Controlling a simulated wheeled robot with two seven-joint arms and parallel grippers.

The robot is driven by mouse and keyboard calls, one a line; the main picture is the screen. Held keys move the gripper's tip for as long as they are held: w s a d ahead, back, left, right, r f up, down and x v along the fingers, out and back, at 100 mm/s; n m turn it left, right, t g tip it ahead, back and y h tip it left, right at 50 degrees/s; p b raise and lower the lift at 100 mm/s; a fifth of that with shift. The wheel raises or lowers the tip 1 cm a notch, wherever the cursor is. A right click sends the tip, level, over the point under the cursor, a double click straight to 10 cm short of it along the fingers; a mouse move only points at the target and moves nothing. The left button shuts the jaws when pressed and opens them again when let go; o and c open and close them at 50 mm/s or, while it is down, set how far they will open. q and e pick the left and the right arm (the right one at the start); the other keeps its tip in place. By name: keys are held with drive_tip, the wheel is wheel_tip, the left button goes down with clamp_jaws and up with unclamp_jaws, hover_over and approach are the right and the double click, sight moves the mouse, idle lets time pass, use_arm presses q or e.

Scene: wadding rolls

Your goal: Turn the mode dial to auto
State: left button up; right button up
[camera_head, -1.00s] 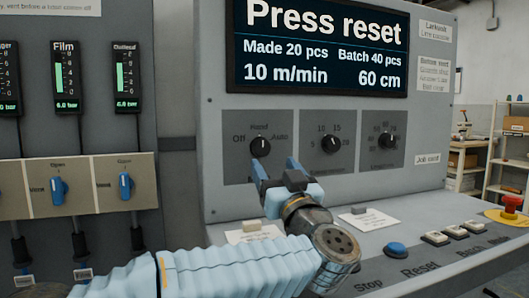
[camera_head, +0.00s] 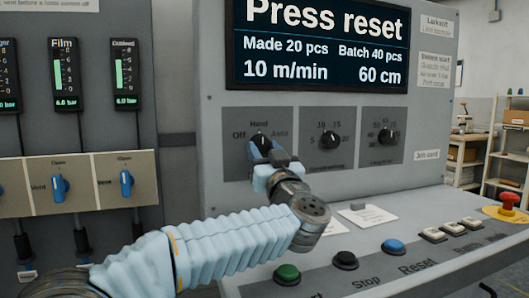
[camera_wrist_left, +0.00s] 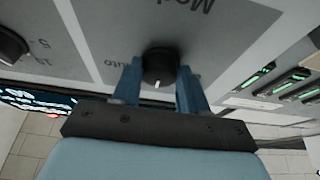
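The mode dial (camera_head: 261,139) is a black round knob on the dark left plate of the machine's panel, with Off, Hand and Auto around it. In the left wrist view the dial (camera_wrist_left: 160,68) has a white mark that points toward the Hand side. My left gripper (camera_head: 263,152) is at the dial, its blue fingers on either side of it. In the left wrist view the fingers of my left gripper (camera_wrist_left: 160,82) stand apart with the knob between them; I cannot tell whether they touch it. My right gripper is not in view.
Two more black dials (camera_head: 330,140) sit to the right on the panel. The display (camera_head: 320,45) above reads Press reset. The console below carries a green button (camera_head: 287,274), a black one (camera_head: 345,260), a blue one (camera_head: 394,247) and a red emergency knob (camera_head: 509,200).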

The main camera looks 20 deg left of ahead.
use_arm(q)
drive_tip(key=c, duration=0.3)
drive_tip(key=shift+r+m+h+p, duration=0.25)
drive_tip(key=shift+m+h+p, duration=0.25)
drive_tip(key=shift+m+p, duration=0.55)
drive_tip(key=m+h, duration=0.1)
drive_tip(key=m, duration=0.1)
drive_tip(key=m+t+p, duration=0.1)
drive_tip(key=shift+s+a+m+h+p, duration=0.15)
drive_tip(key=shift+m+h+p, duration=0.15)
drive_tip(key=shift+m+h, duration=0.1)
drive_tip(key=m+h, duration=0.1)
drive_tip(key=m, duration=0.1)
drive_tip(key=m+h, duration=0.1)
drive_tip(key=shift+s+a+f+m+t, duration=0.1)
drive_tip(key=shift+m+t, duration=0.2)
drive_tip(key=shift+m, duration=0.05)
drive_tip(key=m+h, duration=0.1)
drive_tip(key=m, duration=0.2)
drive_tip(key=m+h, duration=0.2)
drive_tip(key=m, duration=0.1)
drive_tip(key=shift+a+m+g, duration=0.1)
drive_tip(key=shift+m+g, duration=0.2)
drive_tip(key=shift+g, duration=0.1)
